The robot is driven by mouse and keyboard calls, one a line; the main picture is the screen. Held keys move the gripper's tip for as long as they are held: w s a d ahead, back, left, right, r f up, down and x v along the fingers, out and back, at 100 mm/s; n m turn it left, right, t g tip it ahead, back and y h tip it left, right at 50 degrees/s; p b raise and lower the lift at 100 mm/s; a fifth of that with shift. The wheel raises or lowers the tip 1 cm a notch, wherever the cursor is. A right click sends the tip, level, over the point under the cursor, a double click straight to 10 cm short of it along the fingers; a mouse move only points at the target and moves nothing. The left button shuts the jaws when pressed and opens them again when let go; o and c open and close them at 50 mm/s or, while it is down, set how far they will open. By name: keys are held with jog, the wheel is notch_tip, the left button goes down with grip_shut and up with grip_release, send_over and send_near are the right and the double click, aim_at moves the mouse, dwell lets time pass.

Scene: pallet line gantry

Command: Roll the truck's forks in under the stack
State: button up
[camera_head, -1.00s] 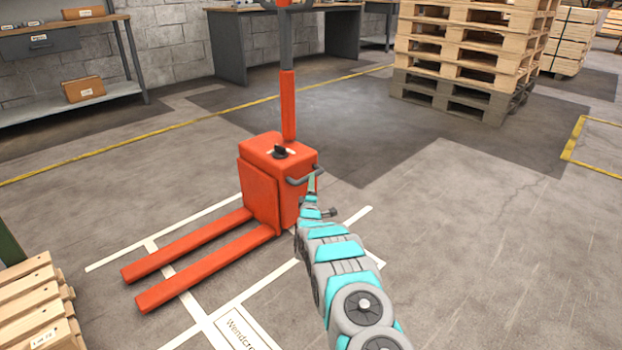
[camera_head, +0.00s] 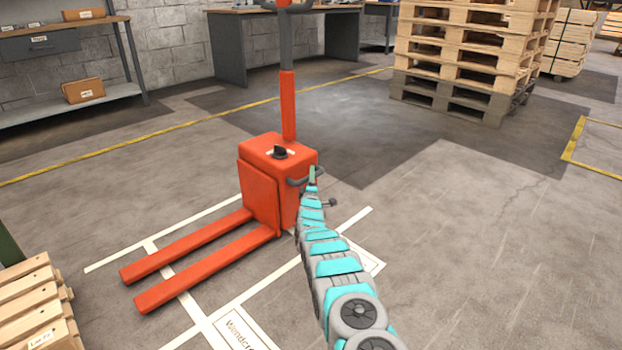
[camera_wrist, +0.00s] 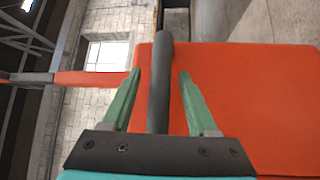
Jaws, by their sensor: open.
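The orange pallet truck (camera_head: 268,180) stands on the floor left of centre in the head view, its two forks (camera_head: 195,255) pointing to the lower left. A dark bar handle (camera_head: 300,181) sticks out from its body. In the wrist view the dark handle (camera_wrist: 160,85) runs between the green fingers of my gripper (camera_wrist: 160,82), with a gap on each side. My gripper is open around the handle. The orange body (camera_wrist: 240,90) fills the right of that view. A small pallet stack (camera_head: 35,300) with a label is at the lower left, partly cut off.
A tall pallet stack (camera_head: 465,60) stands at the back right, away from the truck. A shelf bench (camera_head: 70,50) and a grey desk (camera_head: 285,40) line the wall. White lines (camera_head: 215,310) and a yellow line (camera_head: 120,133) mark the floor. The floor on the right is clear.

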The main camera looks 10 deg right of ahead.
grip_shut()
dwell(0.3)
dwell(1.1)
